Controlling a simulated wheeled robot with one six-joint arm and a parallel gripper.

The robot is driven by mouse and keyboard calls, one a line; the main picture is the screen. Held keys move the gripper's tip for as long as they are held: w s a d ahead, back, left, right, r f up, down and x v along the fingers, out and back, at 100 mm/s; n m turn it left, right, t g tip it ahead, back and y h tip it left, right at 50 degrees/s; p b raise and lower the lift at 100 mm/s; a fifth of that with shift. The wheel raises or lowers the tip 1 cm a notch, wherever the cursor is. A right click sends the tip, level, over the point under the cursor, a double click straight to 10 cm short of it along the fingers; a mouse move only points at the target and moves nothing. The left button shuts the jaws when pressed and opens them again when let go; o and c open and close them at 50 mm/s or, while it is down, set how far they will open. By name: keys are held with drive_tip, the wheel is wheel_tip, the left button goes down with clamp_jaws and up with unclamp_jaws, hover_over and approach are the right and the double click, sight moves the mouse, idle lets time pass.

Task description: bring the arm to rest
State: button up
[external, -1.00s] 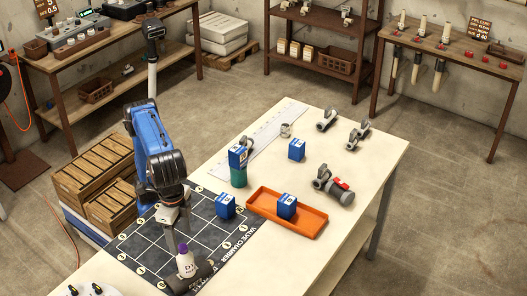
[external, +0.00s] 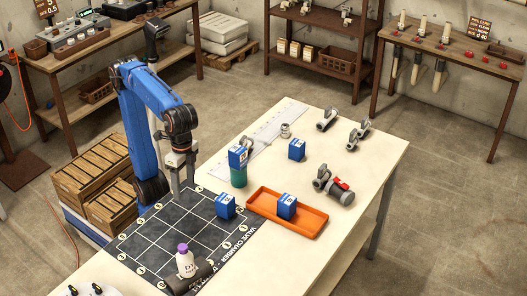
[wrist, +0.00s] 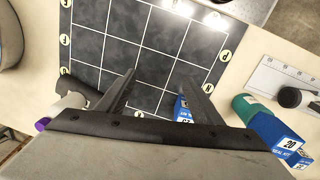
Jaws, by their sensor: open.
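My gripper (external: 182,190) hangs above the back part of the dark gridded mat (external: 150,235), fingers pointing down. The bottle is apart from my gripper.
A blue box (external: 225,206) stands at the mat's right edge. Another blue box (external: 238,157) sits on a green cylinder (external: 238,177). An orange tray (external: 262,213) holds a blue box (external: 287,207). Grey pipe fittings (external: 334,186) lie on the table's right side.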

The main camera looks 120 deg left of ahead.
drive_tip(key=s+a+f+m, duration=0.1)
drive_tip(key=s+a+f, duration=0.55)
drive_tip(key=s, duration=0.25)
drive_tip(key=s+a+f, duration=0.5)
drive_tip(key=s+f, duration=0.3)
drive_tip(key=s, duration=0.2)
drive_tip(key=a+f+m+t+y, duration=0.1)
drive_tip(key=a+f+t, duration=0.4)
drive_tip(key=a+f, duration=0.1)
drive_tip(key=shift+s, duration=0.2)
